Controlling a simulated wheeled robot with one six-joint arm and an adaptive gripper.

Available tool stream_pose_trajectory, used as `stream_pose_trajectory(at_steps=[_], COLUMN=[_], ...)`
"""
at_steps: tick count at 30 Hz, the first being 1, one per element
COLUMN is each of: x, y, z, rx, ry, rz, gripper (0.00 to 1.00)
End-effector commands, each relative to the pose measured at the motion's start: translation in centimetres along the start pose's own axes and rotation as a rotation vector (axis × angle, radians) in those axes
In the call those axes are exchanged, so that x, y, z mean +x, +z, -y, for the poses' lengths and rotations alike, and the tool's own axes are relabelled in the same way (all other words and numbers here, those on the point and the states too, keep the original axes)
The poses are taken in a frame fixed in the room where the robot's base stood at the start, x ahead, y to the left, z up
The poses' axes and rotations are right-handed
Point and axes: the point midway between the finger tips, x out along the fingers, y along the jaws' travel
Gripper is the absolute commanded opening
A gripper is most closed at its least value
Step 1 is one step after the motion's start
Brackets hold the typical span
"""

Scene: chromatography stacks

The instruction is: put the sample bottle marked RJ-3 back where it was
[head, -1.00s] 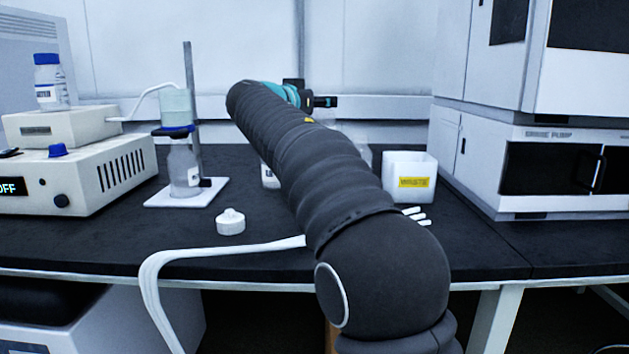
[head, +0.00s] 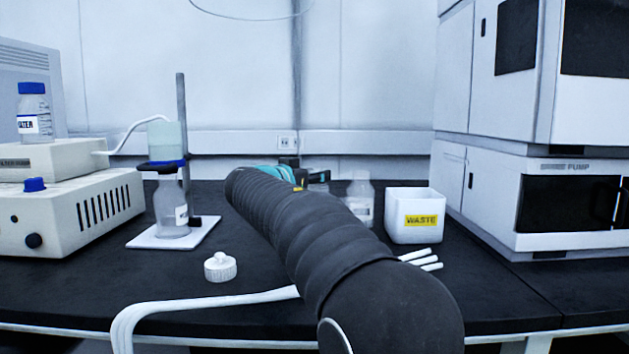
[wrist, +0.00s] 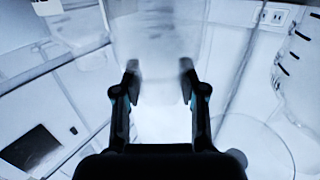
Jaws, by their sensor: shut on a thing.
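In the wrist view my gripper (wrist: 159,82) has its two fingers either side of a clear, blurred bottle (wrist: 157,40) and is shut on it. No label can be read on this bottle, so I cannot tell whether it is RJ-3. In the head view my arm hides the gripper's fingers and the held bottle. A clear bottle (head: 360,198) stands on the bench just beyond my arm, left of the waste box; its label is too blurred to read.
A white box marked WASTE (head: 415,221) and several white tubes (head: 420,259) lie right of my arm. A filter stand with a bottle (head: 171,208), a white cap (head: 220,267) and the filter pump (head: 75,210) are at left. The pump stack (head: 490,205) bounds the right.

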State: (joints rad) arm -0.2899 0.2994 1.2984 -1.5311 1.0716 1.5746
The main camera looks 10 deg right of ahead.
Motion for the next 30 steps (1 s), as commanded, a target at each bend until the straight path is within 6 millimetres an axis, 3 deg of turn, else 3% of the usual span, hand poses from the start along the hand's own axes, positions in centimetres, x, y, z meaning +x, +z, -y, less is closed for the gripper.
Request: stream_pose_trajectory(at_steps=[12, 13, 15, 16, 27, 30], x=[0.0, 0.0, 0.0, 0.0, 0.0, -1.0], y=[0.7, 0.7, 0.6, 0.6, 0.2, 0.3], z=[0.0, 0.0, 0.0, 0.0, 0.0, 0.1], rx=[0.001, 0.001, 0.0, 0.0, 0.0, 0.001], ry=[0.0, 0.0, 0.0, 0.0, 0.0, -0.002], rz=[-0.002, -0.001, -0.001, -0.001, -0.001, -0.001], gripper=[0.0, 0.46, 0.63, 0.66, 0.66, 0.66])
